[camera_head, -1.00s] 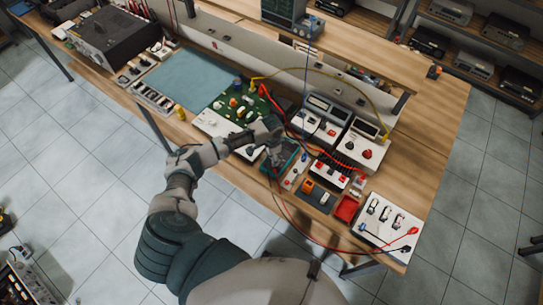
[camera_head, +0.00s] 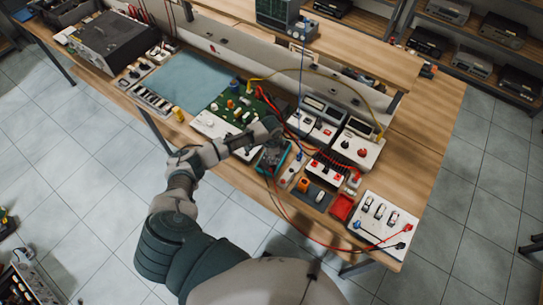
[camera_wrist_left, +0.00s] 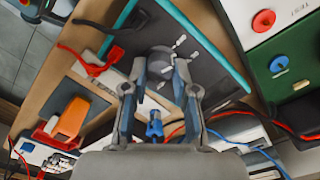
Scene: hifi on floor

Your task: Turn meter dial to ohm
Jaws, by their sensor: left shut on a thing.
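The meter (camera_head: 283,166) is a dark unit with a teal rim, lying near the front of the bench. In the left wrist view its dark face (camera_wrist_left: 205,68) fills the upper middle, with a round grey dial (camera_wrist_left: 160,52) and pale marks around it. My left gripper (camera_wrist_left: 160,72) has its two fingers on either side of the dial and is shut on it. In the head view my left gripper (camera_head: 272,140) reaches over the meter and hides part of it. The dial's exact setting is too small to read. My right gripper is not in view.
A green circuit board (camera_head: 240,106) lies left of the meter. White instruments (camera_head: 358,145) with red and yellow leads stand to its right. An orange-and-white part (camera_wrist_left: 68,120) and a blue plug (camera_wrist_left: 154,127) are close to the gripper. Bare wood (camera_head: 420,150) shows at the right.

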